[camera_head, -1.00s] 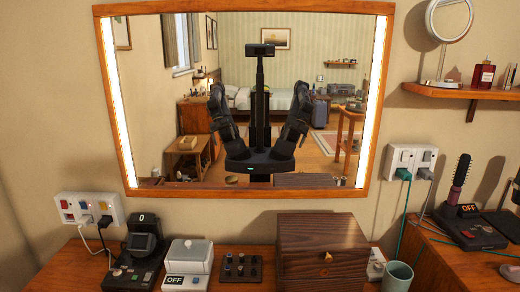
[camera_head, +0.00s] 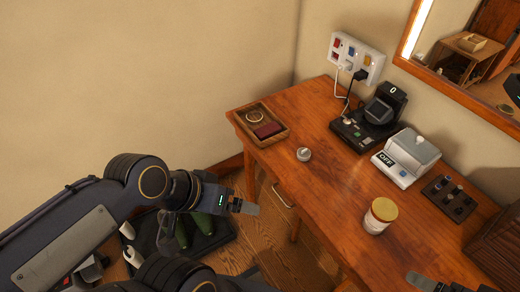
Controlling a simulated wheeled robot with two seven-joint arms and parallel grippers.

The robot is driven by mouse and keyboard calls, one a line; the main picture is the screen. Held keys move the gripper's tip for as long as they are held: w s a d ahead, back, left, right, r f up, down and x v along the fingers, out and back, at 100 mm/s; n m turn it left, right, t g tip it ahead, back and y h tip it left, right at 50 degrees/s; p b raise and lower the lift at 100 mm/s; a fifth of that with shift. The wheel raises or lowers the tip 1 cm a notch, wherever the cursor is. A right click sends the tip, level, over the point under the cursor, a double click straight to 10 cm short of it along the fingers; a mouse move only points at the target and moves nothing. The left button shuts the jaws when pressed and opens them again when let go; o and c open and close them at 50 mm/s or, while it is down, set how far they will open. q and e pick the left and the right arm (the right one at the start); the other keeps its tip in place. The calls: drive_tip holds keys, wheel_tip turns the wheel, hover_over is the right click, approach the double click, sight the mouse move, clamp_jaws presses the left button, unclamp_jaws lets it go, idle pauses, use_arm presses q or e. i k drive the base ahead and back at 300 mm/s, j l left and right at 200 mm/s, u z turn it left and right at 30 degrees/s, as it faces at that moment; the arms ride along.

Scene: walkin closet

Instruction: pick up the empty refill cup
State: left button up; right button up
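I cannot clearly identify an empty refill cup. The nearest candidates on the wooden table (camera_head: 335,185) are a small grey round piece (camera_head: 304,154) near its left front, and a white jar (camera_head: 376,222) topped by a yellowish lid or filling. My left gripper (camera_head: 250,208) is left of the table's front edge, apart from both. Its fingers are seen edge-on, so their opening is unclear.
A wooden tray (camera_head: 243,117) with a dark red item and a ring stands at the table's corner. A black device (camera_head: 365,132), a white device marked OFF (camera_head: 400,165), and a dark rack (camera_head: 450,198) line the wall. A floor tray (camera_head: 150,240) holds green bottles.

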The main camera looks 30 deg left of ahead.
sight(303, 154)
drive_tip(key=u, duration=0.45)
drive_tip(key=i+j+u, duration=0.1)
drive_tip(key=i+j, duration=0.25)
drive_tip(key=j, duration=0.2)
drive_tip(key=i+j, duration=0.4)
drive_tip(key=k+j+u, duration=0.05)
drive_tip(key=j, duration=0.05)
